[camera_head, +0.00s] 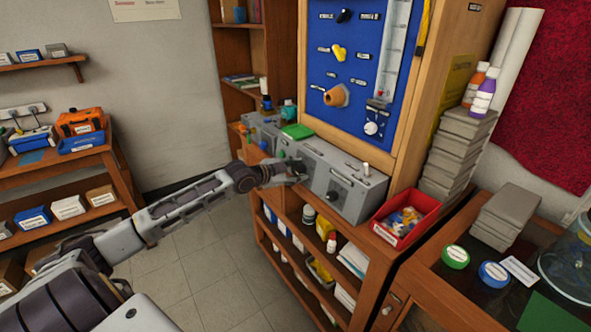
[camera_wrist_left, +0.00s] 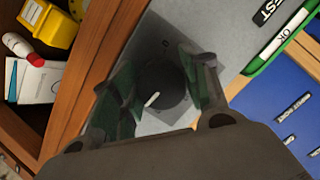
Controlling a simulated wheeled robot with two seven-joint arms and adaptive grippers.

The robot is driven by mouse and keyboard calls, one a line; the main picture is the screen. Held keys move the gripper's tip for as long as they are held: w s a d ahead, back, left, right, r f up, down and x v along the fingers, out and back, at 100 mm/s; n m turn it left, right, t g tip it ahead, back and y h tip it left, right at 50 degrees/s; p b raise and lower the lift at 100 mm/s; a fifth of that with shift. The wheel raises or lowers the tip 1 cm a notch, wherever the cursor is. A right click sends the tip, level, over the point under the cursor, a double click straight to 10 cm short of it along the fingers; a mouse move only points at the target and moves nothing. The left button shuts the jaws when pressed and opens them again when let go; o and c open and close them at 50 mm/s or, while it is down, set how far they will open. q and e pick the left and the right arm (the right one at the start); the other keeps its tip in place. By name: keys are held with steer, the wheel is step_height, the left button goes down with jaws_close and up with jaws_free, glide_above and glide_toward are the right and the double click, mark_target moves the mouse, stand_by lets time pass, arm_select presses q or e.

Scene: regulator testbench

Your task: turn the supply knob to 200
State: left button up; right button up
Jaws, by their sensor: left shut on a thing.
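In the left wrist view the pointer is toward the lower left of the picture. The dial's markings are too blurred to read. My left gripper (camera_head: 299,168) reaches the front of the grey bench unit (camera_head: 319,163); in the wrist view its two fingers (camera_wrist_left: 160,92) are closed on opposite sides of the knob. The gripper hides this knob in the head view. My right gripper is not in view.
A red bin (camera_head: 392,240) of small parts stands to the right. A blue panel (camera_head: 352,62) with valves rises behind. Wooden shelves (camera_head: 290,240) lie below; the floor at left is clear.

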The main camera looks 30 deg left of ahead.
arm_select(q)
steer(key=m+p, duration=0.1)
steer(key=m, duration=0.1)
steer(key=shift+f+m+p, duration=0.1)
steer(key=shift+m+p, duration=0.3)
steer(key=shift+m+t+y+p, duration=0.3)
steer(key=shift+m+p, duration=0.1)
steer(key=shift+m, duration=0.5)
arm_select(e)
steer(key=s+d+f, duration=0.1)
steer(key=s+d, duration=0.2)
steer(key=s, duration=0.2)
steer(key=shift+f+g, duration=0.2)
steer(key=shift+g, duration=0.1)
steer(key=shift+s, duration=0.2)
arm_select(q)
steer(key=o, duration=1)
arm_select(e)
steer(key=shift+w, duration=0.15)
arm_select(q)
steer(key=shift+a, duration=0.1)
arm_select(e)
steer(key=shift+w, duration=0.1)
arm_select(q)
steer(key=shift+s, duration=0.15)
